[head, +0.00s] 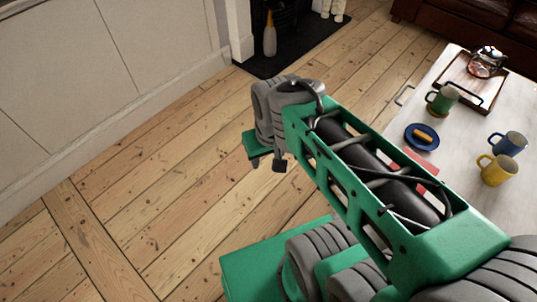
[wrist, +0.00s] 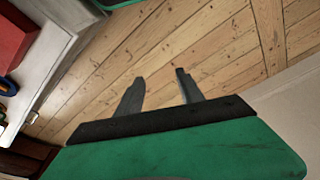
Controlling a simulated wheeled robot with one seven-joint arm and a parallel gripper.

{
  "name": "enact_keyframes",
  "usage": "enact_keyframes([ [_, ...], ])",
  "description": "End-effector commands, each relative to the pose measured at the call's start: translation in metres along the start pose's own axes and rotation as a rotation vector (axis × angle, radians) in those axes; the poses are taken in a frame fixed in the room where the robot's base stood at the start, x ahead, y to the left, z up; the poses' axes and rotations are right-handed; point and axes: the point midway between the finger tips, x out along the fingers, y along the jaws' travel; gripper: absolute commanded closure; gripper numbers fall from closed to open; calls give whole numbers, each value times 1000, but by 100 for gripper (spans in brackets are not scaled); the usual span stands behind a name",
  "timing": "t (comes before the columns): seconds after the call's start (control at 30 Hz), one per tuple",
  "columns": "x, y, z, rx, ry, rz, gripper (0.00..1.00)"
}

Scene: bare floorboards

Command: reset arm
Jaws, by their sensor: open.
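My green and grey arm reaches across the head view from the lower right to the centre. My gripper (head: 266,163) hangs at its end over bare floorboards, to the left of the table. In the wrist view my gripper (wrist: 158,85) shows two dark fingers spread apart, with only floor seen between them. It is open and empty, and it touches nothing that I can see.
A white table (head: 464,135) at the right holds a green mug (head: 441,99), a blue mug (head: 508,143), a yellow mug (head: 498,170), a blue plate (head: 421,137) and a tray (head: 457,72). A pale panelled wall (head: 90,80) is at the left. Floor between is clear.

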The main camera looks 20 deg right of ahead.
Motion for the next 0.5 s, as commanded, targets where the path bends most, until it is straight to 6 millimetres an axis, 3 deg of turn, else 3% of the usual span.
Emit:
enact_keyframes([
  [0.17, 0, 1, 0, 6, -1, 2, 56],
  [0.27, -25, 0, -6, 0, -1, 0, 56],
  [0.37, -64, -2, -14, -14, 0, -2, 56],
  [0.5, -134, -5, -30, -41, 2, -8, 56],
])
